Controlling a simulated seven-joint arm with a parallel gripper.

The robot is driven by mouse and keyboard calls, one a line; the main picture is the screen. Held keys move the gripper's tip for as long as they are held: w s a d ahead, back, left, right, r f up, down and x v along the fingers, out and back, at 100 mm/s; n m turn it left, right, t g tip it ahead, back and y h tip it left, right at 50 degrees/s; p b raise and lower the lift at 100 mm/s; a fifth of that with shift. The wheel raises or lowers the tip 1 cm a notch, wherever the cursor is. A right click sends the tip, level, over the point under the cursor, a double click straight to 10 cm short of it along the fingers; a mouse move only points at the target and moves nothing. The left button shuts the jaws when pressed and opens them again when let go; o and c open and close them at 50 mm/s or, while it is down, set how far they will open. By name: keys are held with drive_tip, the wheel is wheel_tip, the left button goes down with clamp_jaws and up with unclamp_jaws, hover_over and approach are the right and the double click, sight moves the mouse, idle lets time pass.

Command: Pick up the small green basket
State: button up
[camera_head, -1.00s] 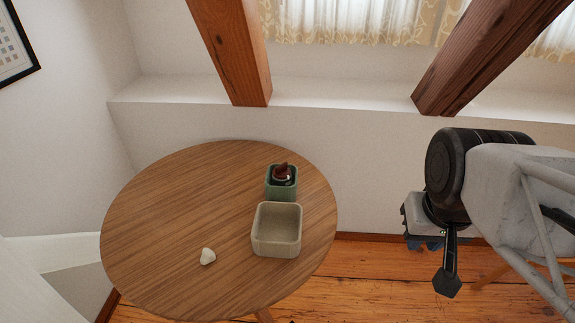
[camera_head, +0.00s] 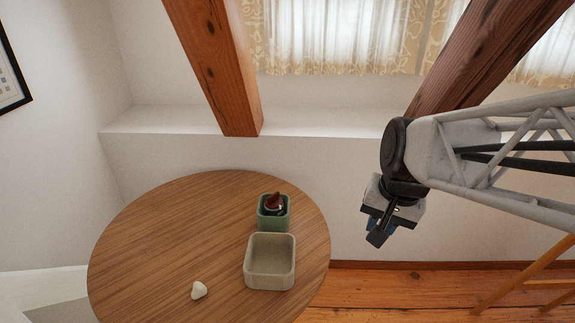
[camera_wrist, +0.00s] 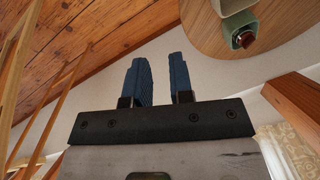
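The small green basket (camera_head: 273,220) stands on the round wooden table, near its right side. A dark reddish-brown object (camera_head: 274,203) sits inside it and sticks up above the rim. My gripper (camera_head: 380,233) hangs in the air to the right of the table, clear of the basket. In the wrist view its two blue fingers (camera_wrist: 160,82) stand apart with nothing between them.
A beige square bin (camera_head: 270,284) stands just in front of the green basket, very close to it. A small white object (camera_head: 199,290) lies on the round table (camera_head: 150,250). Slanting timber beams (camera_head: 222,70) rise behind the table. The table's left half is clear.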

drive_tip(key=w+a+f+m+y, duration=0.1)
drive_tip(key=w+a+f+m, duration=0.3)
drive_tip(key=w+a+f, duration=0.3)
drive_tip(key=w+a+f+m+g+y, duration=0.1)
drive_tip(key=w+a+f+m, duration=0.4)
drive_tip(key=w+f, duration=0.4)
drive_tip(key=w+a+f+m+g+y, duration=0.1)
drive_tip(key=w+a+f+m, duration=0.4)
drive_tip(key=w, duration=1.2)
drive_tip(key=shift+a+f, duration=1.55)
drive_tip(key=shift+a, duration=0.25)
drive_tip(key=shift+f, duration=0.1)
drive_tip(key=shift+x, duration=1.2)
drive_tip(key=shift+a+f, duration=0.1)
drive_tip(key=shift+f, duration=0.05)
